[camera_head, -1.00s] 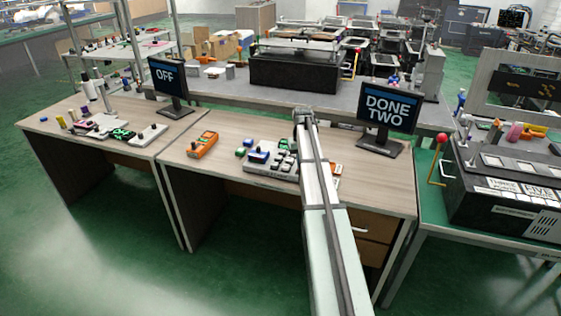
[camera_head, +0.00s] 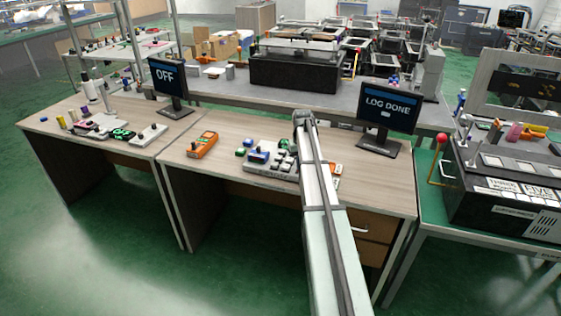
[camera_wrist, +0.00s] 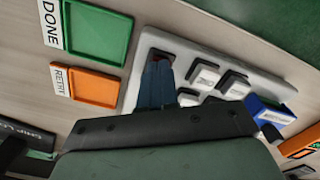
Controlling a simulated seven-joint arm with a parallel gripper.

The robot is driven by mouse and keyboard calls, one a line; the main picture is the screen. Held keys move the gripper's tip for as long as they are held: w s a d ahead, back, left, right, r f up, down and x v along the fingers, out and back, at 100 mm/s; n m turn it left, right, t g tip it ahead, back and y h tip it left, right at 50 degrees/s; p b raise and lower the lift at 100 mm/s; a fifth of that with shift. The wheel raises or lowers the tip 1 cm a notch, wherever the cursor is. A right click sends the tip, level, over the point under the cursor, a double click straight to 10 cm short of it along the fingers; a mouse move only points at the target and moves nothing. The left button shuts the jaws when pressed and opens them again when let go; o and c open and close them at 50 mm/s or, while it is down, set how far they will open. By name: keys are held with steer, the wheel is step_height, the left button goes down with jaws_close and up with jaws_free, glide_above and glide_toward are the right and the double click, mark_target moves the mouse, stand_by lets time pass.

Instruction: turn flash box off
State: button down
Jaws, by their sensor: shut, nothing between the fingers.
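No label naming a flash box is readable. A grey box (camera_head: 268,170) with several buttons and a blue part sits mid-desk. In the head view the fingertips are hidden by my arm. The right monitor (camera_head: 388,108) reads "LOG DONE"; the left monitor (camera_head: 168,76) reads "OFF".
A green tray (camera_wrist: 97,33) labelled "DONE" and an orange tray (camera_wrist: 95,88) lie beside the grey box. An orange device (camera_head: 202,145) lies to its left on the desk. A red-knobbed lever (camera_head: 442,142) stands at the right.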

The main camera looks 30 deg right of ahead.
steer(key=shift+r, duration=3.45)
steer(key=s+a+f+n, duration=0.1)
steer(key=s+a+f, duration=0.3)
steer(key=a+f, duration=0.45)
steer(key=s+a+f, duration=0.5)
steer(key=a+f, duration=0.2)
steer(key=a, duration=0.3)
steer(key=s+a+f+n, duration=0.1)
steer(key=s+a+f, duration=0.4)
steer(key=s+a, duration=0.3)
steer(key=s+a+f+n, duration=0.1)
steer(key=s+a+f, duration=0.5)
steer(key=s+a, duration=0.15)
steer(key=s+f+g, duration=0.3)
steer(key=s+f, duration=0.7)
steer(key=s, duration=0.5)
steer(key=s+f+g, duration=0.3)
steer(key=s+f, duration=0.7)
steer(key=s, duration=0.4)
steer(key=shift+s+d+f+g, duration=0.2)
steer(key=shift+s+g, duration=0.2)
